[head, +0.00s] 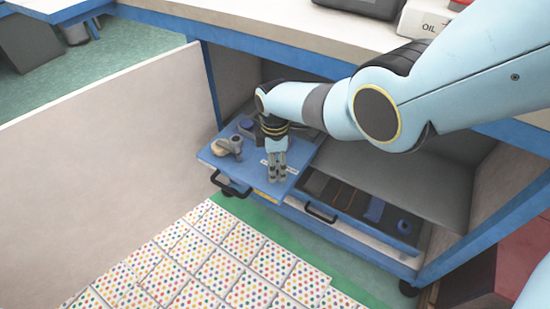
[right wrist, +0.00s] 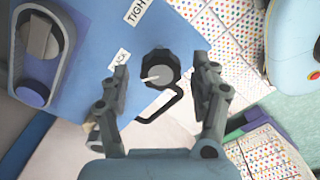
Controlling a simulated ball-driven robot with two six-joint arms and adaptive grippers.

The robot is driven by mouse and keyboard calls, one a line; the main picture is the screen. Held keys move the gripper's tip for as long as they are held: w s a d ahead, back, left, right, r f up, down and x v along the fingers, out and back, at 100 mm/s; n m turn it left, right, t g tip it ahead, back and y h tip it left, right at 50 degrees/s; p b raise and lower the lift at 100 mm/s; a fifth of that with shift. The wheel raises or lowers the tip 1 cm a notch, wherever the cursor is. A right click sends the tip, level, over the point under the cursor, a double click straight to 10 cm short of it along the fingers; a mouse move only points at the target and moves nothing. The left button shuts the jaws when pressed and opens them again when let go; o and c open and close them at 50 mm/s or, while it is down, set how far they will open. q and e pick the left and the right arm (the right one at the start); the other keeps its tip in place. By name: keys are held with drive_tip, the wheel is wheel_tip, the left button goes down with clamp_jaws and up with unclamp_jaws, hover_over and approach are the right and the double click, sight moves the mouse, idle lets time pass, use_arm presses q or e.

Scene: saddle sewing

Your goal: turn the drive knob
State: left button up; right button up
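The drive knob (right wrist: 160,72) is a round black knob with a pale pointer line, on a blue panel (right wrist: 95,75). In the head view the blue panel (head: 247,172) is on a pulled-out drawer, and my gripper hides the knob. My right gripper (head: 276,175) is low over the panel, pointing down. In the right wrist view my right gripper (right wrist: 163,77) is open, with one finger on each side of the knob and gaps visible. Whether the fingertips are level with the knob's sides I cannot tell. My left gripper is not in view.
A grey device with a blue round part (right wrist: 38,62) sits on the panel beside labels, one partly reading "TIGH". A second open drawer (head: 345,210) holds dark and blue items. A pale board (head: 110,140) stands left. Dotted sheets (head: 225,260) cover the floor in front.

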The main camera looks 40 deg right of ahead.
drive_tip(key=shift+r, duration=0.15)
wheel_tip(320, 180, up, 12)
idle(0.7)
drive_tip(key=shift+f, duration=0.2)
drive_tip(key=s+f+m, duration=0.4)
drive_tip(key=s+f, duration=0.6)
drive_tip(key=s, duration=0.6)
drive_tip(key=s+f+m, duration=0.4)
drive_tip(key=s+f, duration=0.6)
drive_tip(key=s, duration=0.6)
drive_tip(key=s+f+m, duration=0.4)
drive_tip(key=s+f, duration=0.6)
drive_tip(key=s, duration=0.7)
drive_tip(key=shift+d+f+t+h, duration=0.2)
drive_tip(key=shift+f+t+h, duration=0.1)
drive_tip(key=shift+h, duration=0.1)
